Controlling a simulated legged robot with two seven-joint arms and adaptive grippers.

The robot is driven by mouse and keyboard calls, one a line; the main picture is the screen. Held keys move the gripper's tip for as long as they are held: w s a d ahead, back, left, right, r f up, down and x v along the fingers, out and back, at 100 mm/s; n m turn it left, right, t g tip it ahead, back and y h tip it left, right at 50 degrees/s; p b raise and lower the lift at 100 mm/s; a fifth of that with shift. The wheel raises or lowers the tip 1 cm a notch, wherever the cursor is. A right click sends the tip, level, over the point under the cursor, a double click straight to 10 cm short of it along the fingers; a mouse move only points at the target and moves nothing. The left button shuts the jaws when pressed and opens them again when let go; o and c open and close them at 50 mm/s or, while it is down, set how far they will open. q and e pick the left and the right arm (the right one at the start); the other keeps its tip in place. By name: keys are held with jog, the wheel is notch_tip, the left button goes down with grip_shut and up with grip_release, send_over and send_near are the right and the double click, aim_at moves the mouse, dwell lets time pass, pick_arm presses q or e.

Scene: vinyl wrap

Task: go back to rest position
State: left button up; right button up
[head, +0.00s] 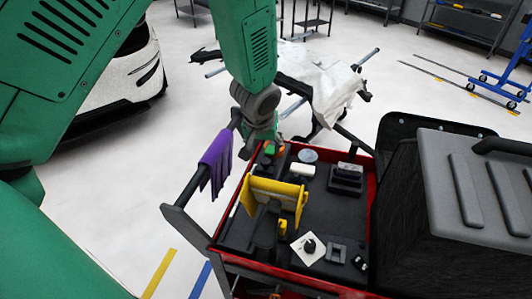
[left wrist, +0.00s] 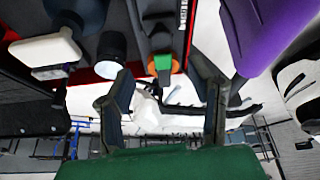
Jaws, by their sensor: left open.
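My left arm comes in from the upper left in the head view. My left gripper (head: 266,138) is over the far left corner of the red tool cart (head: 372,205), close to its handle bar. In the left wrist view its two fingers (left wrist: 162,78) stand apart, with nothing held between them. An orange and green item (left wrist: 162,63) shows past the fingers. A purple cloth (head: 216,162) hangs over the cart's handle, left of the gripper; it also shows in the left wrist view (left wrist: 262,35). My right gripper is not in view.
On the cart's dark top are a yellow holder (head: 275,188), a white card (head: 308,248), a white block (head: 302,169) and black items. A large dark ribbed body (head: 480,190) fills the right. A stand with white sheeting (head: 325,85) and a white car (head: 125,75) are behind.

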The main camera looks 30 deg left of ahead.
pick_arm(q)
jog(key=shift+v, duration=1.1)
